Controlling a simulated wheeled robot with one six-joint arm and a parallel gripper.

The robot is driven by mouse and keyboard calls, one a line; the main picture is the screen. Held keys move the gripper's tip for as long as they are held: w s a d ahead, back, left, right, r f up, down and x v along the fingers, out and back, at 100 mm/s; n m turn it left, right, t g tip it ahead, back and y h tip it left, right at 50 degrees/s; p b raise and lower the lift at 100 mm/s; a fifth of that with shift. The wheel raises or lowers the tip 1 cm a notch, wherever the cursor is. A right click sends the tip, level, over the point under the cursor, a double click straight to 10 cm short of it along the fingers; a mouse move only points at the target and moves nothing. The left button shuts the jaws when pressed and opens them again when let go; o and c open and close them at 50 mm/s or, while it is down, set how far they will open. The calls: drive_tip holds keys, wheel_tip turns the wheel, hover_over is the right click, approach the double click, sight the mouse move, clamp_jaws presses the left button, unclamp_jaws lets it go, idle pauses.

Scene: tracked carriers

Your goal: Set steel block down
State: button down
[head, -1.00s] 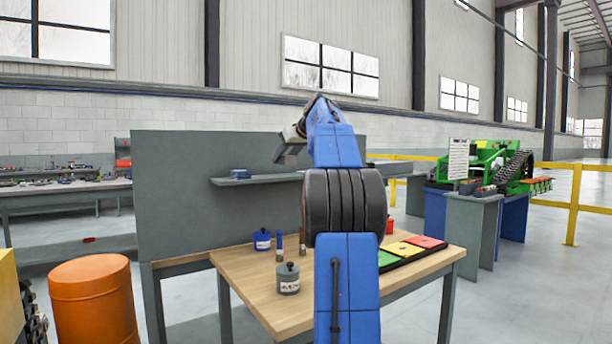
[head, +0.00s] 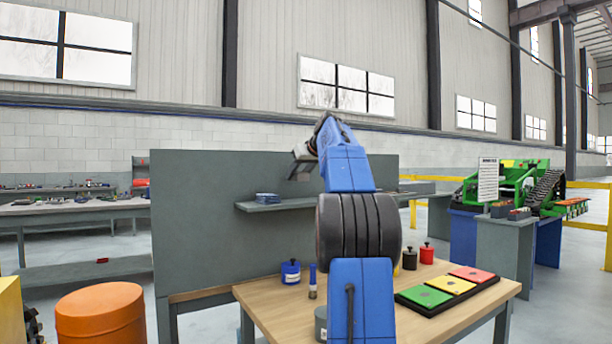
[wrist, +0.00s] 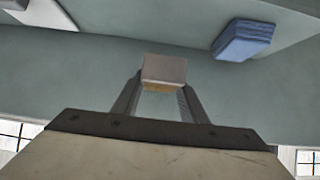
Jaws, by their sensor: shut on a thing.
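The steel block (wrist: 164,70) is a small grey piece with a tan lower face in the wrist view. My gripper (wrist: 160,92) is shut on it, with one finger on each side. In the head view my gripper (head: 303,160) is raised above the workbench, in front of the grey upright panel, at about or above the height of the narrow shelf (head: 285,204). The block shows there only as a small dark shape, partly hidden by the gripper. It is held in the air, apart from the bench top.
A blue stack (head: 268,198) lies on the shelf's left part. The wooden bench (head: 275,312) carries a blue canister (head: 291,272), a red canister (head: 427,254), and a black tray with green, yellow and red pads (head: 451,288). An orange drum (head: 100,315) stands left. My arm hides the bench's middle.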

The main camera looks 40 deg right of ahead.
sight(298, 201)
drive_tip(key=shift+f, duration=3.4)
drive_tip(key=shift+f, duration=0.1)
drive_tip(key=c, duration=1.1)
unclamp_jaws()
drive_tip(key=shift+f, duration=0.1)
drive_tip(key=v, duration=1.2)
drive_tip(key=shift+d, duration=0.1)
